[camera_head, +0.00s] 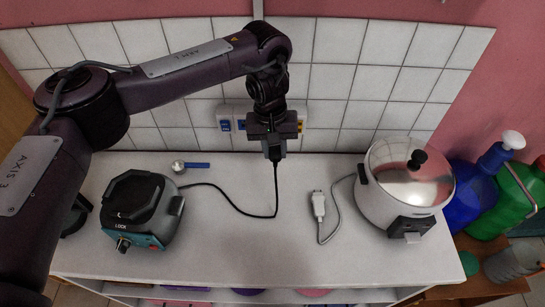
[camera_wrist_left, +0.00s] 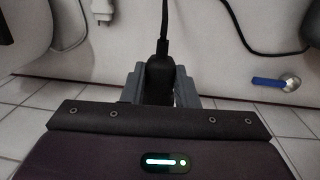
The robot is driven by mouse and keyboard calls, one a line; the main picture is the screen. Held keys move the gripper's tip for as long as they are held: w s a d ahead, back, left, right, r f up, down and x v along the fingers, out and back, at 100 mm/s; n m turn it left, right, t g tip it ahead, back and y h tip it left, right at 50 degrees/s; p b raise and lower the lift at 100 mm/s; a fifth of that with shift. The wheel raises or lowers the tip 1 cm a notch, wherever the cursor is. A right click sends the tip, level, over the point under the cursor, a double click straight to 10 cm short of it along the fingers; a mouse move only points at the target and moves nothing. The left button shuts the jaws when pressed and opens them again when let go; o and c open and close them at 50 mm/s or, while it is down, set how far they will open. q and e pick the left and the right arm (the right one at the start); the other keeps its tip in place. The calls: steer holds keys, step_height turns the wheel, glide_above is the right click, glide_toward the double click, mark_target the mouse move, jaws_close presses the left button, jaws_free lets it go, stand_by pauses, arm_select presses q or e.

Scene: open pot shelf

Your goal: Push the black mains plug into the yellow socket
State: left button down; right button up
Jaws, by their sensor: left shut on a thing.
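My left gripper (camera_head: 274,147) is shut on the black mains plug (camera_head: 275,156), close to the tiled wall and above the worktop. In the left wrist view the plug (camera_wrist_left: 159,77) sits between the two grey fingers of the gripper (camera_wrist_left: 160,85), with its cord leading away. The yellow socket (camera_head: 301,125) is on the wall, just right of my gripper and partly hidden behind it. The contact between plug and wall cannot be seen. My right gripper is not in view.
Blue-marked sockets (camera_head: 224,119) are left of my gripper. The black cord (camera_head: 233,207) runs to a teal-and-black appliance (camera_head: 146,208). A white plug (camera_head: 318,205) lies beside a steel-lidded cooker (camera_head: 405,185). A blue-handled scoop (camera_head: 190,166) lies near the wall. The worktop's front middle is clear.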

arm_select(q)
steer(key=shift+w, duration=1.2)
steer(key=shift+a+r+p, duration=0.1)
steer(key=shift+p, duration=0.25)
steer(key=shift+p, duration=0.35)
